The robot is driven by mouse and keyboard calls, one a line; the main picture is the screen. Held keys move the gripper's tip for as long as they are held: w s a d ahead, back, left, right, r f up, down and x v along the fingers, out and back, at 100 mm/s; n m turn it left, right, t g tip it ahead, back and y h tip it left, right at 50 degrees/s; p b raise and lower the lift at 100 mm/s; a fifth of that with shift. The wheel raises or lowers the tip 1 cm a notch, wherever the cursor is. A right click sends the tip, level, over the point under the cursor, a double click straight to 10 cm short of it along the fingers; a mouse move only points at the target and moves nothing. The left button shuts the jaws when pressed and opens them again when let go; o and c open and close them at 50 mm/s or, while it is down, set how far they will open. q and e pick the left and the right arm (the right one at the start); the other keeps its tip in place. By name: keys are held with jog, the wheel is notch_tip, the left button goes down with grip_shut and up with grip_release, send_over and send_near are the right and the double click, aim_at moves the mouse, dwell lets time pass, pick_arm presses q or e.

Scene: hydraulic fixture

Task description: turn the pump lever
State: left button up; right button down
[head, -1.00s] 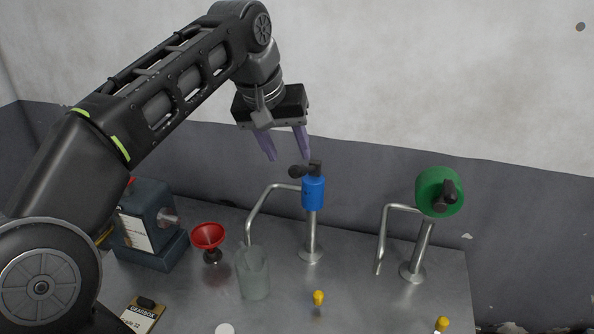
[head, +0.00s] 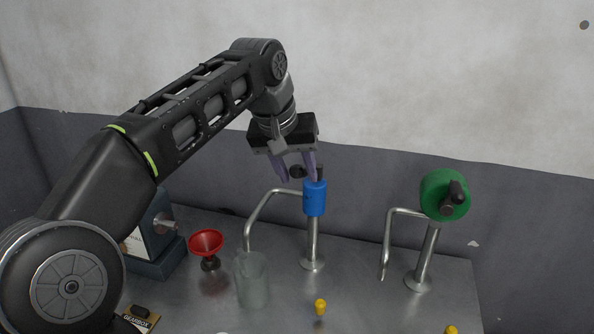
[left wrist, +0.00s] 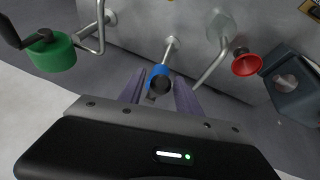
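The blue pump (head: 315,198) stands on a metal post with a bent spout pipe. Its dark lever (head: 298,171) is at the top, partly hidden by my gripper's fingers. My left gripper (head: 298,176) points down at the pump top, with its two purple fingers apart. In the left wrist view the blue pump (left wrist: 159,77) shows between the fingertips of my left gripper (left wrist: 158,88), with the dark lever end facing the camera. I cannot tell whether the fingers touch the lever. My right gripper is not in view.
A green pump with a crank (head: 445,195) stands to the right. A clear glass jar (head: 252,282) is under the blue pump's spout. A red funnel (head: 206,243) and a dark machine (head: 153,240) stand to the left. Yellow-topped pieces (head: 320,307) are in front.

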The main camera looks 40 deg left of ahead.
pick_arm(q)
grip_shut()
dwell(1.1)
